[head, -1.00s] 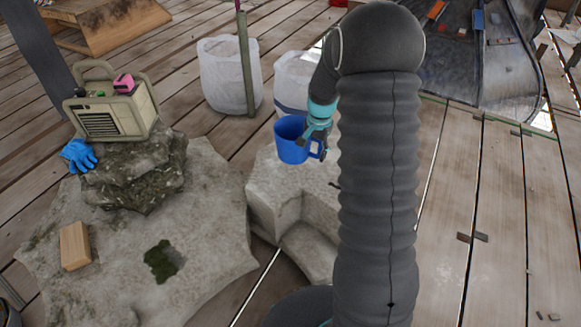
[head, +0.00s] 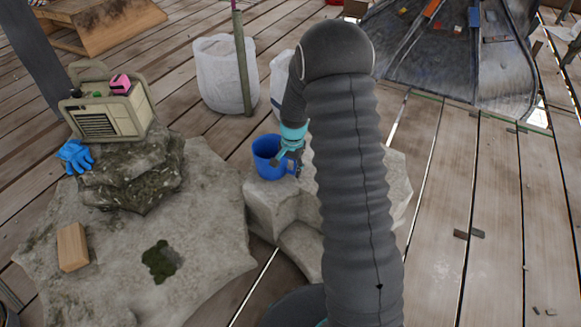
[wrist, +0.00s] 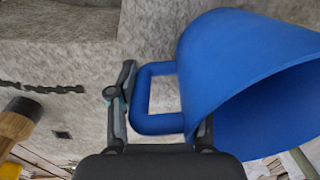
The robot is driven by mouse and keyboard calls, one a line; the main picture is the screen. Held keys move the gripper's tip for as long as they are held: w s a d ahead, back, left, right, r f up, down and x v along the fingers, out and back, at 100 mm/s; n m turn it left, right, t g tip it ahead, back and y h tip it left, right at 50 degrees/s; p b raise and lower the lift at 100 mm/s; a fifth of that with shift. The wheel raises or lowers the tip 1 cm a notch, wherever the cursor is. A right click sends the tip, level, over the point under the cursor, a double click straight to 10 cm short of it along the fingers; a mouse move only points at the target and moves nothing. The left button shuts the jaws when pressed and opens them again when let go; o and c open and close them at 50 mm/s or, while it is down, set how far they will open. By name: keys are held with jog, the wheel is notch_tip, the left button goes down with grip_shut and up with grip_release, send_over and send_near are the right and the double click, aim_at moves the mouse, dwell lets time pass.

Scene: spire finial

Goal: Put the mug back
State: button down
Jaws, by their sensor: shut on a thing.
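The blue mug (head: 267,157) is upright at the left part of the pale stone block (head: 268,200) in the head view. I cannot tell whether its base touches the stone or hangs just above it. My gripper (head: 290,156) is at the mug's right side, shut on its handle. In the wrist view the mug (wrist: 225,85) fills the right side, its open mouth facing right and down. Its squared handle (wrist: 155,69) lies between the two fingers of my gripper (wrist: 160,105).
A flat rock (head: 205,225) with a wooden block (head: 72,247) and moss lies left. A radio (head: 108,110) and blue gloves (head: 75,156) sit on a mossy stone. White sacks (head: 222,75) and a pole (head: 243,75) stand behind. A wooden-headed tool (wrist: 18,120) shows in the wrist view.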

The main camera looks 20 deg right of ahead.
jog(key=shift+f, duration=0.15)
jog(key=shift+c, duration=2.4)
grip_release()
